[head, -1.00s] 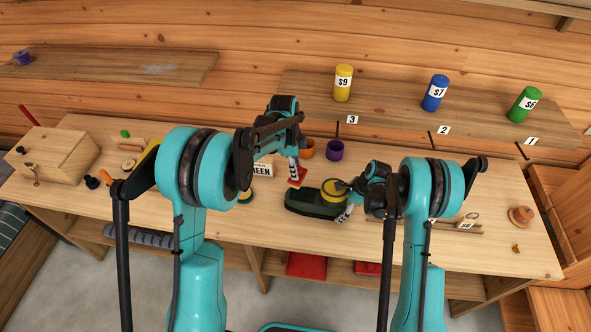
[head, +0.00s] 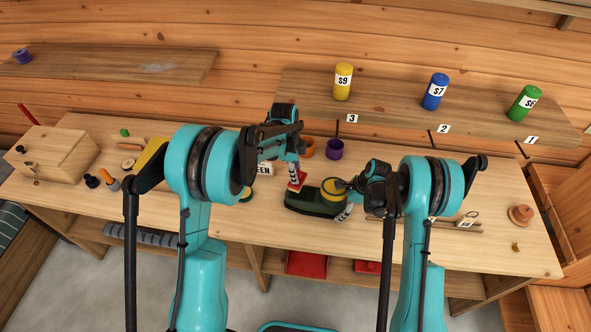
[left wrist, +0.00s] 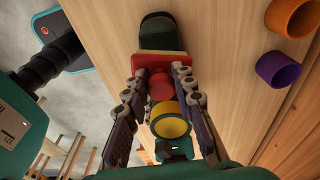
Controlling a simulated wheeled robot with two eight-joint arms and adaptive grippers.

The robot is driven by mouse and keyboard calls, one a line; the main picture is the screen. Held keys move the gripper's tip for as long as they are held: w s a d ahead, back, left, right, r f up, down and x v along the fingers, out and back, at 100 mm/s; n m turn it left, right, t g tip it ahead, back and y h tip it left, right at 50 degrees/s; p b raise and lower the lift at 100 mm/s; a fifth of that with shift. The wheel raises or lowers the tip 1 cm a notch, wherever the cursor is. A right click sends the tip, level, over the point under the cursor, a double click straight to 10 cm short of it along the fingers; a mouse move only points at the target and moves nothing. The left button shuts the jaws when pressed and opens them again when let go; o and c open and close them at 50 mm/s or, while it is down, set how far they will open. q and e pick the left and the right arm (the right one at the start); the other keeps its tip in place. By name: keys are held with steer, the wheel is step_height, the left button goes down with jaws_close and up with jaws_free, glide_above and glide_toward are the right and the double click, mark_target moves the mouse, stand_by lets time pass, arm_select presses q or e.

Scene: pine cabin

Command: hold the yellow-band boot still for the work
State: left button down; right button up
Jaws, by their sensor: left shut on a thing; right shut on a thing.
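The yellow-band boot (head: 308,204) is dark green with a yellow band (head: 331,190) around its shaft. My left gripper (head: 295,177) is shut on a red pad with a round knob (left wrist: 160,86). The red pad (left wrist: 158,62) is over the boot's toe part (left wrist: 158,32); I cannot tell whether they touch. The boot's round yellow opening (left wrist: 170,120) shows behind the knob.
An orange cup (head: 307,150) and a purple cup (head: 335,150) stand just behind the boot. A price card (head: 465,223) and a brown knobbed piece (head: 520,214) are to the right. A wooden box (head: 52,158) stands at the left. Yellow, blue and green canisters stand on the shelf (head: 390,120).

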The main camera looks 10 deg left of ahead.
mark_target(304, 180)
arm_select(q)
steer(key=shift+f, duration=2)
steer(key=shift+d+f, duration=0.5)
steer(key=shift+s+d+f, duration=0.1)
steer(key=shift+d, duration=1)
steer(key=a, duration=0.3)
steer(key=shift+a, duration=0.2)
step_height(304, 180, up, 3)
steer(key=shift+d+r, duration=0.1)
steer(key=shift+r, duration=2.45)
arm_select(e)
steer(key=o, duration=1.6)
steer(key=shift+c, duration=0.2)
